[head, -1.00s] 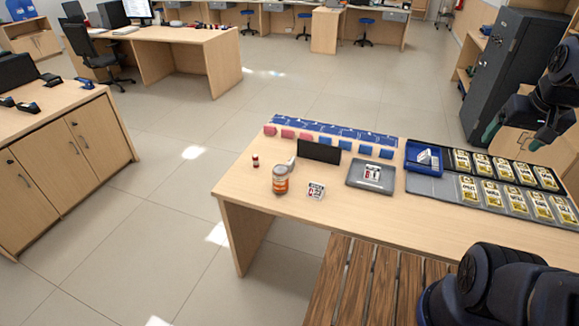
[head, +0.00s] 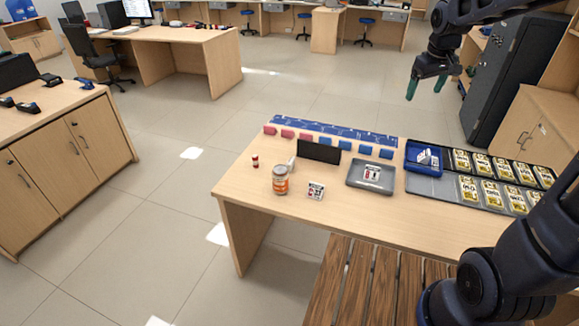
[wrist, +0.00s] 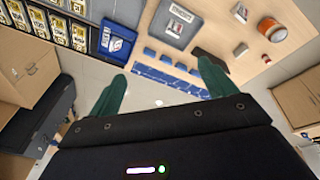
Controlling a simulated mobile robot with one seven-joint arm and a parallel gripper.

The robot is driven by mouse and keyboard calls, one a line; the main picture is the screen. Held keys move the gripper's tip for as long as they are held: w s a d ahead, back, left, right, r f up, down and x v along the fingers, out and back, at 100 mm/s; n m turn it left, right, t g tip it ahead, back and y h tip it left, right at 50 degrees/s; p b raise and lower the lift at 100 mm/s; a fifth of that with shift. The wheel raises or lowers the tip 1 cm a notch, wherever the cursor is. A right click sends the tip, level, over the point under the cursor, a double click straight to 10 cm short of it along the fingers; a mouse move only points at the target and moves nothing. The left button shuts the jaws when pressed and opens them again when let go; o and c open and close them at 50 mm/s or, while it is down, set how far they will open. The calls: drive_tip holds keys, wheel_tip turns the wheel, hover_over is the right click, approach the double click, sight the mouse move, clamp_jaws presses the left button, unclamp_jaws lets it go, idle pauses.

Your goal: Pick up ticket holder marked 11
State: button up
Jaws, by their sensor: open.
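My gripper (head: 425,90) is open and empty, with green fingers, high above the far side of the counter (head: 245,187). In the wrist view its fingers (wrist: 160,84) are spread apart with nothing between them. A small white ticket holder (head: 316,190) stands near the counter's front edge. Another white holder (head: 372,174) is on the grey tray (head: 384,187). White pieces (head: 428,157) lie in the blue tray (head: 412,163). Rows of yellow-and-black marked pieces (head: 481,161) sit on a grey mat (head: 422,187) at the right. I cannot make out which one is marked 11.
An orange-labelled jar (head: 280,180), a small red bottle (head: 255,161) and a dark upright panel (head: 319,151) stand on the counter's left. Pink and blue blocks (head: 346,145) line its back. A slatted wooden bench (head: 350,290) is in front.

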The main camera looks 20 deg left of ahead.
drive_tip(key=w+a+f+n, duration=0.1)
drive_tip(key=w+a+f, duration=0.2)
drive_tip(key=a, duration=0.2)
drive_tip(key=w+a+f+n, duration=0.2)
drive_tip(key=a, duration=0.4)
drive_tip(key=n+g, duration=0.3)
drive_tip(key=n, duration=0.4)
hover_over(291, 160)
wheel_tip(291, 160, down, 27)
wheel_tip(291, 160, down, 10)
drive_tip(key=shift+a+f, duration=0.1)
drive_tip(key=shift+f, duration=0.1)
drive_tip(key=shift+c, duration=0.2)
drive_tip(key=c, duration=1)
